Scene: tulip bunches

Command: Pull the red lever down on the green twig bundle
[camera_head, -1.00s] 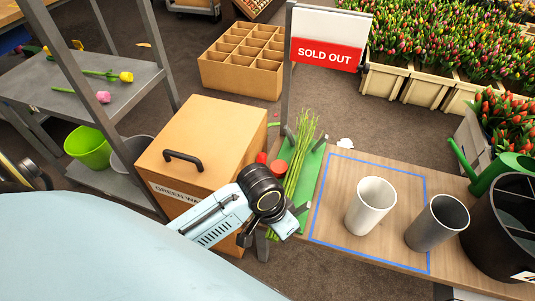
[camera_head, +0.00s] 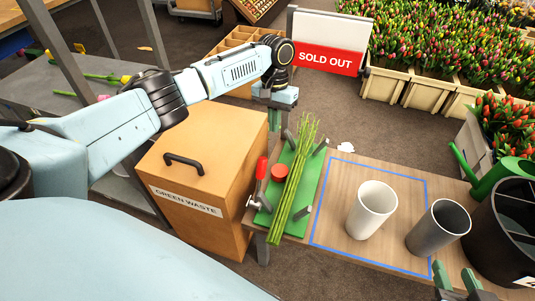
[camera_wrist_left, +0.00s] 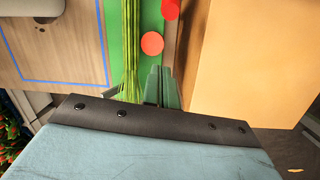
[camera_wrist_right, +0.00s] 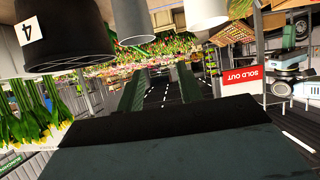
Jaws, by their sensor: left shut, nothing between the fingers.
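The green twig bundle (camera_head: 298,180) lies lengthwise on a green board (camera_head: 314,172) at the left end of the wooden table. The red lever (camera_head: 261,168) stands roughly upright at the board's left edge, beside a red round disc (camera_head: 279,172). In the left wrist view the lever (camera_wrist_left: 171,9) is partly cut off by the top edge; the disc (camera_wrist_left: 152,43) and twigs (camera_wrist_left: 131,50) also show. My left gripper (camera_head: 272,122) is shut and empty, above and behind the board's far end, apart from the lever. My right gripper (camera_head: 456,279) is open and empty at the lower right.
A brown green-waste box (camera_head: 205,150) stands left of the board. A white cup (camera_head: 371,210) stands inside a blue outline, with a grey cup (camera_head: 438,224) to its right. A black bucket (camera_head: 505,235), a green watering can (camera_head: 500,170) and a sold-out sign (camera_head: 326,58) are nearby.

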